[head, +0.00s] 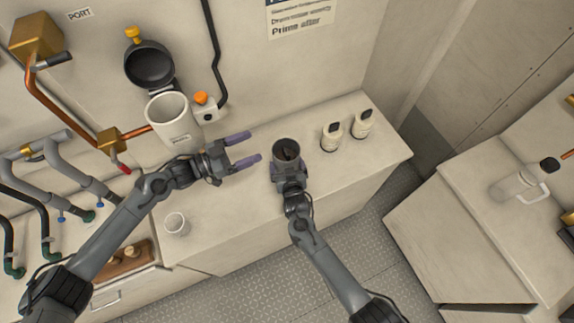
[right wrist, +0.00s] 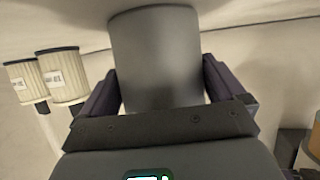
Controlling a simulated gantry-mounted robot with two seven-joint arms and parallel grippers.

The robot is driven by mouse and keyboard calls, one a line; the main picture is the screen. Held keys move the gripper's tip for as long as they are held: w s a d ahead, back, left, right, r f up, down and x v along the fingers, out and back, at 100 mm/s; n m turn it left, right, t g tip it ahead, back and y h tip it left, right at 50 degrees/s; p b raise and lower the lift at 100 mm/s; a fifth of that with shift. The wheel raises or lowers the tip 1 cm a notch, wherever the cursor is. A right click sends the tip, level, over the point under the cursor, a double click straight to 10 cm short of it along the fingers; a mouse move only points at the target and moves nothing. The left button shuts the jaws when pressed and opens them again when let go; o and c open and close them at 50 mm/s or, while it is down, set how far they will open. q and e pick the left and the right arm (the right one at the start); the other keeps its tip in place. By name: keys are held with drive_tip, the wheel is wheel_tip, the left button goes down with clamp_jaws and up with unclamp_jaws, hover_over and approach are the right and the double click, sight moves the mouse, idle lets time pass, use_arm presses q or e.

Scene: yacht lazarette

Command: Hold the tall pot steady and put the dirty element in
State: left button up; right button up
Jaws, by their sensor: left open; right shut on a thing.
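The tall pot (head: 276,154) is a grey open-topped cylinder above the counter. My right gripper (head: 289,168) is shut on it, and the right wrist view shows the pot (right wrist: 155,60) upright between the two dark fingers. Something dark brown shows inside the pot's mouth; I cannot tell for sure whether it is the dirty element. My left gripper (head: 243,150) is open and empty, just left of the pot, its purple fingers pointing toward it and apart from it. No dirty element shows elsewhere.
Two cream pleated elements (head: 331,137) (head: 362,124) with dark ends stand on the counter (head: 345,165) right of the pot. A small white cup (head: 176,224) is at the front left.

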drive_tip(key=o, duration=0.7)
drive_tip(key=shift+o, duration=0.2)
drive_tip(key=shift+s, duration=0.1)
